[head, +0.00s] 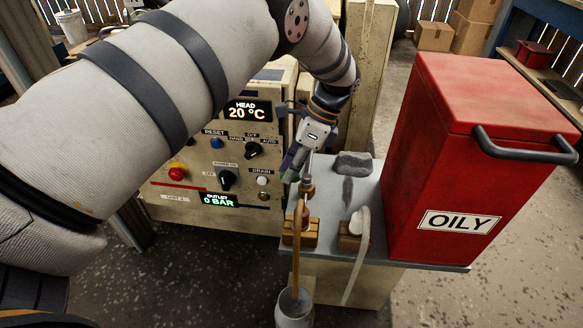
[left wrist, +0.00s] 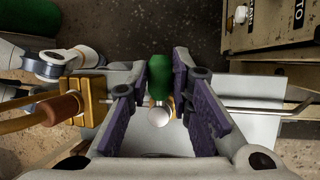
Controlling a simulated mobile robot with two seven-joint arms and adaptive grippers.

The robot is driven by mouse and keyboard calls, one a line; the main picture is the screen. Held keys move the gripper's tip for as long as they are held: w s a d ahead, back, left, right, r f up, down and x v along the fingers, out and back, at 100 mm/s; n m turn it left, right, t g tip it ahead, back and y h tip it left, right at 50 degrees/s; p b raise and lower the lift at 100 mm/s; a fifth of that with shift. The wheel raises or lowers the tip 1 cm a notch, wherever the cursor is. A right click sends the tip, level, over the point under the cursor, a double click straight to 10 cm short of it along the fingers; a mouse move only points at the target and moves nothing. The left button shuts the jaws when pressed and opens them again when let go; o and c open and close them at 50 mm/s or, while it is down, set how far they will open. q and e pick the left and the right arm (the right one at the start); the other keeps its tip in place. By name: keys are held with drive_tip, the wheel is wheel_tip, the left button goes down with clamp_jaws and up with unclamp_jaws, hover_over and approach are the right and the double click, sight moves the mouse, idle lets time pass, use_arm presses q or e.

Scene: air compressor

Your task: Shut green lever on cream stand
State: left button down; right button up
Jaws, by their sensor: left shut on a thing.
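The green lever (left wrist: 159,74) shows in the left wrist view, its rounded green grip above a pale metal ball end. In the head view only a small bit of green (head: 297,156) shows between the fingers. My left gripper (head: 294,172) reaches down over the cream stand (head: 345,283). In the left wrist view its two purple-padded fingers (left wrist: 160,72) are on either side of the green grip, shut on it. The lever's pivot is mostly hidden by the gripper. My right gripper is out of view.
A control panel (head: 222,165) reading 0 BAR is behind my left arm. A tan hose (head: 297,240) runs down to a grey pot (head: 294,308). A grey rag (head: 354,165) lies behind.

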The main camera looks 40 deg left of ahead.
use_arm(q)
drive_tip(key=c, duration=1.4)
unclamp_jaws()
drive_tip(key=shift+c, duration=0.2)
drive_tip(key=v, duration=1.2)
